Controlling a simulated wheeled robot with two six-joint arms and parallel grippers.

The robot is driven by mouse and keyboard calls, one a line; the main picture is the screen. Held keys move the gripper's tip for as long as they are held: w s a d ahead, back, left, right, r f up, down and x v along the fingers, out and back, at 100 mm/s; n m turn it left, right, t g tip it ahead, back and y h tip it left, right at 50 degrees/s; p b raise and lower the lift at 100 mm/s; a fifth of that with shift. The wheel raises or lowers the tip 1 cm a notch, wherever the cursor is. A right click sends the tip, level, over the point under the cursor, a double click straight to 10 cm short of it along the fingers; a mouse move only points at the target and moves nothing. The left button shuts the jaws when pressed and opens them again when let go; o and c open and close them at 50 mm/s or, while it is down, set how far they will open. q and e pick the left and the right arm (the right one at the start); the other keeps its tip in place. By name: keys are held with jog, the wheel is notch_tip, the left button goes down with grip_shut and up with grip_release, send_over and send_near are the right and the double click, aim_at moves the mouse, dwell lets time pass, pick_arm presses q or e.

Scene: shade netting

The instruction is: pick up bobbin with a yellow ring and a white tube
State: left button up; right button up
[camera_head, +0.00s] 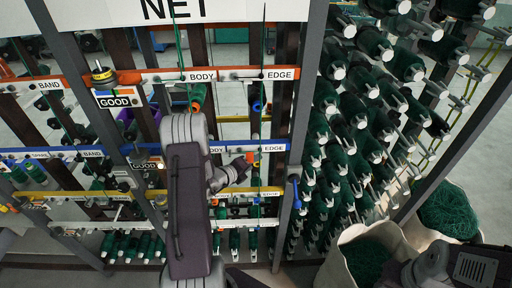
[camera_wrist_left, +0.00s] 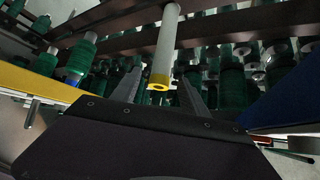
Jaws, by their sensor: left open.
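In the left wrist view a white tube with a yellow ring at its near end (camera_wrist_left: 164,50) hangs down from above. No green thread shows on its visible part. My left gripper (camera_wrist_left: 160,82) is open, with one finger on each side of the yellow end. I cannot tell whether either finger touches it. In the head view my left arm rises in the middle and my left gripper (camera_head: 238,172) is by the rack's EDGE column. I cannot single out the yellow-ringed tube there. My right gripper is not in view.
Green bobbins (camera_wrist_left: 88,55) stand around the tube, and a yellow rail (camera_wrist_left: 35,82) is at left. In the head view a grey post (camera_head: 300,130) stands right of my gripper. A rack of green bobbins (camera_head: 355,120) and white sacks (camera_head: 415,232) are farther right.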

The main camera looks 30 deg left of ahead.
pick_arm(q)
jog(key=x, duration=0.2)
jog(key=shift+w+d, duration=0.2)
jog(key=shift+w, duration=0.2)
jog(key=shift+w+a+f, duration=0.1)
jog(key=shift+w+f, duration=0.05)
jog(key=shift+w, duration=0.05)
jog(key=shift+s, duration=0.15)
jog(key=c, duration=1.1)
grip_shut()
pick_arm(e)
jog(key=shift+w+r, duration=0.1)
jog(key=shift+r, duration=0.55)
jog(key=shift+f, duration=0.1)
